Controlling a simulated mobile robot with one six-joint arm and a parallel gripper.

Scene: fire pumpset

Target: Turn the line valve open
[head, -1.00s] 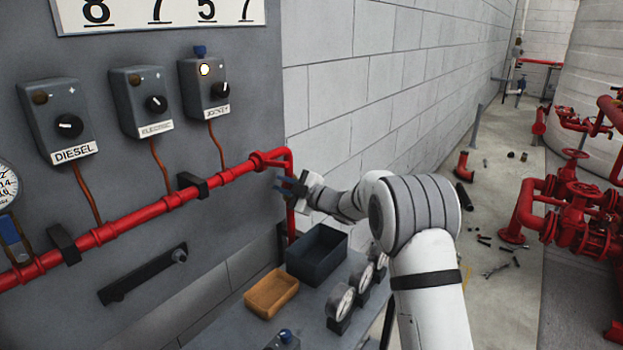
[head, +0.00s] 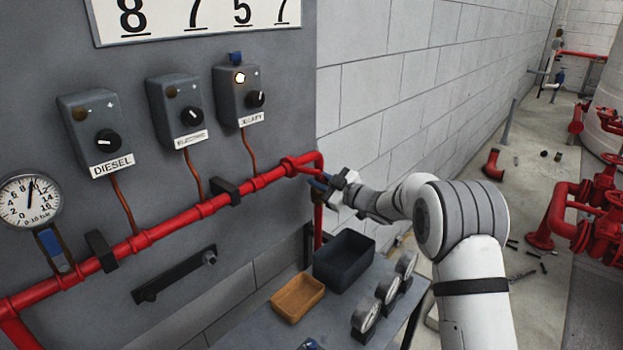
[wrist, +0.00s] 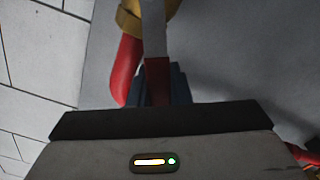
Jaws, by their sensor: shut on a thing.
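The line valve shows in the wrist view as a brass body (wrist: 130,20) at the top, with a lever (wrist: 157,75) that is grey above and red below. My gripper (wrist: 158,88) has dark blue fingers and is shut on the red part of this lever. In the head view my gripper (head: 320,182) is at the right end of the red pipe (head: 180,212), just below its bend. The valve body and lever are mostly hidden there behind my fingers and wrist. I cannot tell the lever's exact angle.
A bench below holds a black bin (head: 344,258), an orange tray (head: 297,298) and several small gauges (head: 387,286). A wall gauge (head: 30,201) and a blue handle (head: 50,243) are at the left. Three control boxes (head: 181,115) hang above the pipe.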

